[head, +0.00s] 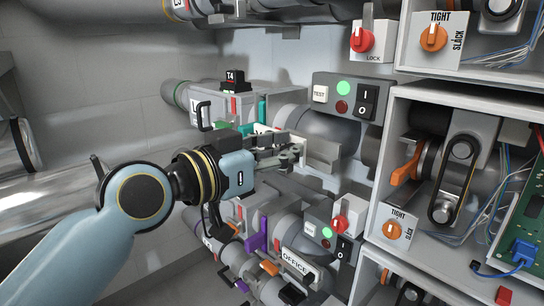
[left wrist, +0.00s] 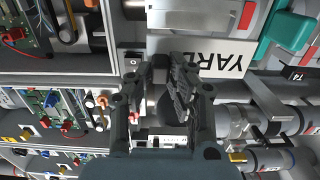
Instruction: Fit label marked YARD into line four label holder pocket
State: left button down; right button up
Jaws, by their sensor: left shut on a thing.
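My left gripper (head: 288,153) reaches in from the left in the head view. It is shut on the white label marked YARD (left wrist: 228,57), whose black letters show upside down in the left wrist view. The fingers (left wrist: 166,68) are at the label's left end there, and they hide part of it. In the head view only a small pale part of the label shows behind the gripper. A pale grey bracket (head: 322,154), which looks like a label holder pocket, is just right of the fingertips. I cannot tell whether the label touches it. My right gripper is not in view.
A black T4 tag (head: 234,80) stands on the grey housing behind the gripper. A switch panel (head: 345,98) with a green light is close above right. An OFFICE label (head: 298,262) sits on the line below. Open cabinets with wiring (head: 470,165) fill the right side.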

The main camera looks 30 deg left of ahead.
pick_arm(q)
jog(key=w+d+f+b, duration=0.2)
jog(key=w+b, duration=0.1)
jog(key=w, duration=0.4)
jog(key=shift+w+d+f, duration=0.35)
jog(key=shift+d, duration=0.05)
jog(key=shift+f+b, duration=0.35)
jog(key=shift+b, duration=0.05)
dwell(0.7)
jog(key=c, duration=1.1)
grip_release()
jog(key=shift+c, duration=0.2)
jog(key=shift+s, duration=0.1)
jog(key=v, duration=1.1)
jog(key=shift+s, duration=0.4)
jog(key=shift+a+r, duration=0.1)
